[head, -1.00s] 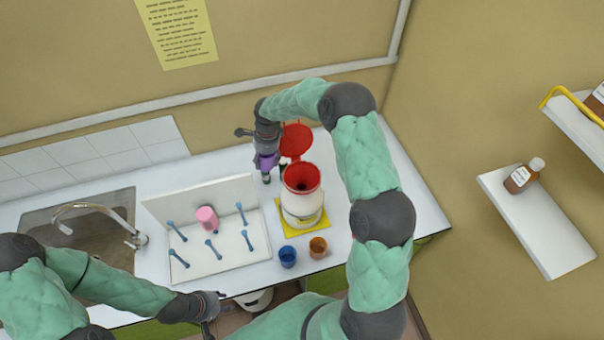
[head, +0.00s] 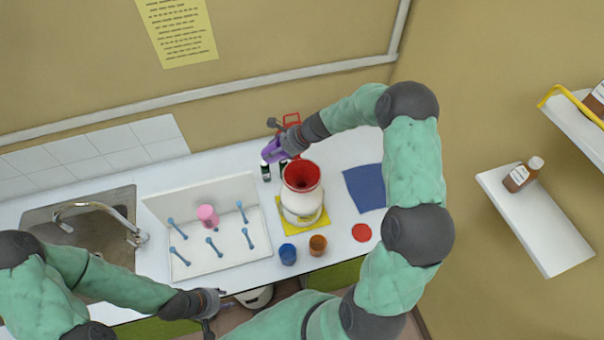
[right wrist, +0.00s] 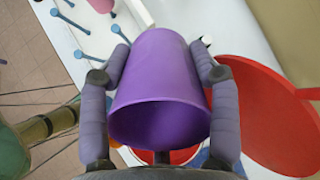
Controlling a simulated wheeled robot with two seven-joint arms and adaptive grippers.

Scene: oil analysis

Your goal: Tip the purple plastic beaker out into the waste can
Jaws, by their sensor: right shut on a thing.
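The purple plastic beaker (head: 269,151) is held in my right gripper (head: 276,148), behind and left of the waste can in the head view. In the right wrist view the beaker (right wrist: 158,75) lies between both fingers, its wide mouth toward the bottom of the picture. I cannot tell what is inside it. The waste can (head: 301,206) is white with a red funnel top and stands on a yellow mat. Its red lid (right wrist: 262,110) stands open, largely hidden behind my gripper in the head view. My left gripper (head: 214,303) is empty and appears open near the counter's front edge.
Blue (head: 288,254) and orange (head: 318,245) cups stand in front of the can. A white rack (head: 200,259) with blue pegs holds a pink beaker (head: 207,216). Small dark bottles (head: 266,171) stand behind the can. A blue mat (head: 364,188) and red disc (head: 361,232) lie right.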

